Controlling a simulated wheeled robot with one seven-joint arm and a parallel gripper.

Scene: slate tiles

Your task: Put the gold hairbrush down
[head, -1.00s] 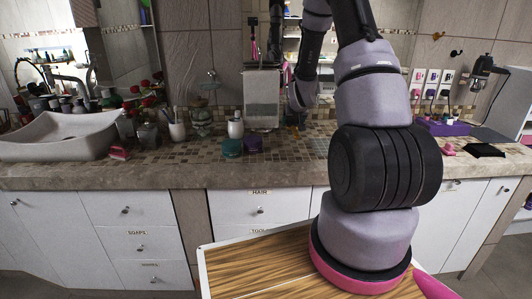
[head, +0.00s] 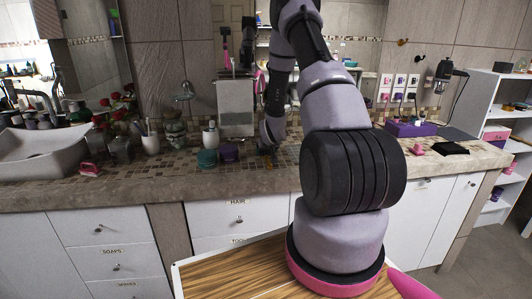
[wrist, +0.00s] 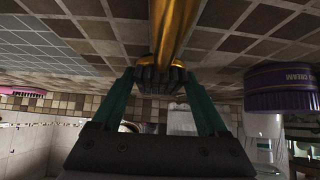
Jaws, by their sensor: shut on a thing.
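The gold hairbrush is in my gripper, its shiny gold handle (wrist: 174,28) running up the wrist view and its dark bristle head (wrist: 158,80) between the fingertips. My gripper (wrist: 160,76) has its two teal fingers closed on the brush from both sides. In the head view my gripper (head: 268,147) is small, low over the tiled counter (head: 170,172), with a spot of gold at its tip. I cannot tell whether the brush touches the counter.
A purple-lidded cream jar (wrist: 281,88) is close right of my gripper in the wrist view. In the head view a teal jar (head: 207,158) stands left of it. A pink item (head: 417,149) and black cloth (head: 451,148) lie further right. Counter between is mostly clear.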

